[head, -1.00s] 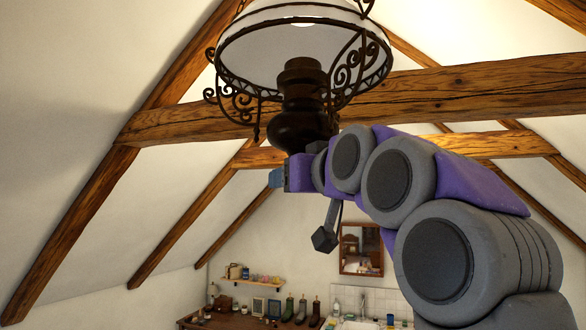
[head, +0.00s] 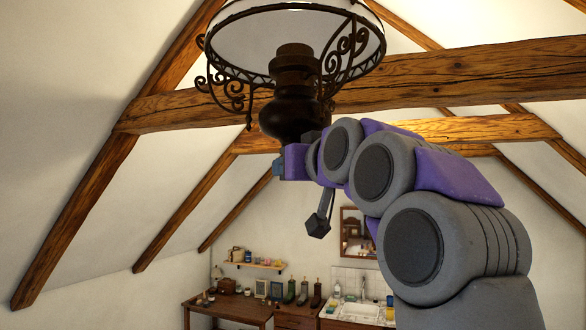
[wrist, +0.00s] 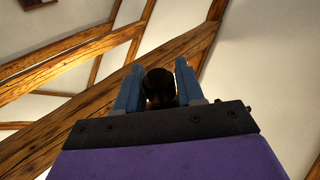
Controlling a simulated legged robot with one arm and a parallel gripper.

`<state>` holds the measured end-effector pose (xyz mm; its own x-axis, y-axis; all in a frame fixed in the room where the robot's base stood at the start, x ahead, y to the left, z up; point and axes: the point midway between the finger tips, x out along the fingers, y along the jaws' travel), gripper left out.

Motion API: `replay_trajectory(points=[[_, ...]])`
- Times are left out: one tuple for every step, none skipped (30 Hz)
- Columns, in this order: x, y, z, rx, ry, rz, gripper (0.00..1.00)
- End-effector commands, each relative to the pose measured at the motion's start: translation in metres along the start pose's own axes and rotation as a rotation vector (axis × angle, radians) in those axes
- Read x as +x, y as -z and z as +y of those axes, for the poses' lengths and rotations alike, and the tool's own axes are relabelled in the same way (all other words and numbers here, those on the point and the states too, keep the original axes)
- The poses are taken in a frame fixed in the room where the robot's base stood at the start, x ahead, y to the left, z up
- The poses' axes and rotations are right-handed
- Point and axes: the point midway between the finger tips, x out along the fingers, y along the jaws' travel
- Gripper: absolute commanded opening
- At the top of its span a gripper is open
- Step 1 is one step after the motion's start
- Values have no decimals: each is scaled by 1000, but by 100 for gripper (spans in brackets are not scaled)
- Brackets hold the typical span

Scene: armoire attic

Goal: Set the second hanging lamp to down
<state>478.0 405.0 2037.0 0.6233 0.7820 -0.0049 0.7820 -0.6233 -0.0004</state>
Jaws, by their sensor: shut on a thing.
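A hanging lamp (head: 291,115) with a dark turned body, a white shade and scrolled black ironwork hangs at the upper middle of the head view. Its top is cut off by the frame. My gripper (head: 278,164) is just under the lamp's body, reaching in from the right. In the wrist view my gripper (wrist: 159,82) has its two blue fingers on either side of a dark rounded lower part of the lamp (wrist: 159,84), and is shut on it. The exact contact is partly hidden. Only one hanging lamp shows.
A wooden cross beam (head: 450,80) runs behind the lamp, with sloping rafters (head: 75,235) at the left. Below, far off, are a wooden desk (head: 235,308), a shelf (head: 255,265), a sink (head: 355,311) and a mirror (head: 355,235). Open air surrounds the lamp.

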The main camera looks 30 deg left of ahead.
Motion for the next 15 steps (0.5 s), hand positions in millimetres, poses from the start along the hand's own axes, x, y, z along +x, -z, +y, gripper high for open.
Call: replay_trajectory(points=[[-1, 1, 1, 0, -2, 2, 9], [-1, 1, 1, 0, -2, 2, 6], [-2, 1, 1, 0, -2, 3, 3], [-2, 2, 1, 0, -2, 3, 0], [-2, 2, 1, 0, -2, 4, 0], [-3, 2, 1, 0, -2, 4, 0], [-3, 2, 1, 0, -2, 5, 0], [-3, 3, 1, 0, -2, 5, 0], [-4, 3, 2, 0, -2, 6, 0], [-4, 3, 2, 0, -2, 6, 0], [-4, 3, 2, 0, -2, 6, 0], [-4, 3, 2, 0, -2, 7, 0], [-4, 3, 2, 0, -2, 7, 0], [-4, 3, 2, 0, -2, 7, 0], [-5, 3, 2, 0, -2, 8, 0]])
